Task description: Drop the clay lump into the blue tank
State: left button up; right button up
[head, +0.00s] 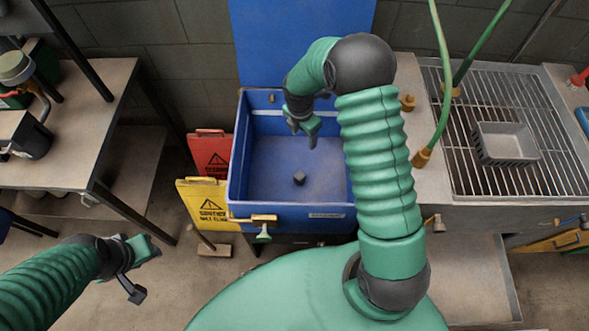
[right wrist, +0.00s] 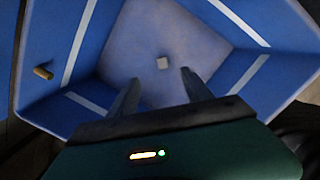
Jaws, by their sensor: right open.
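The clay lump (head: 299,178) is a small dark block lying on the floor of the blue tank (head: 290,215), near its middle. In the right wrist view the lump (right wrist: 162,63) looks pale grey and sits beyond my fingertips, apart from them. My right gripper (head: 302,134) is over the tank, pointing down, open and empty; its two fingers also show in the right wrist view (right wrist: 160,88). My left gripper (head: 146,270) is at the lower left, away from the tank, with its fingers apart and nothing between them.
A brass tap (head: 263,220) is on the tank's front wall. Red (head: 209,152) and yellow (head: 205,203) warning signs stand at its left. A metal rack (head: 470,170) with a grey basket (head: 505,144) is at the right, with green hoses nearby. A cluttered bench (head: 90,110) is at the left.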

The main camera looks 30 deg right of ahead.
notch_tip(320, 180, up, 17)
jog(key=a+p, duration=0.1)
jog(key=shift+s+a+f, duration=0.15)
jog(key=shift+a+f, duration=0.05)
jog(key=shift+a, duration=0.15)
jog(key=shift+a, duration=0.15)
jog(key=s+a+f+m+t, duration=0.1)
jog(key=s+a+f+m, duration=0.1)
jog(key=s+a+m, duration=0.2)
jog(key=s+a+f+m+t+y, duration=0.1)
jog(key=s+a+m, duration=0.4)
jog(key=s+m, duration=0.6)
jog(key=f+m, duration=0.1)
jog(key=m, duration=0.4)
jog(key=shift+s+a+f+m, duration=0.15)
jog(key=shift+s+f+m, duration=0.15)
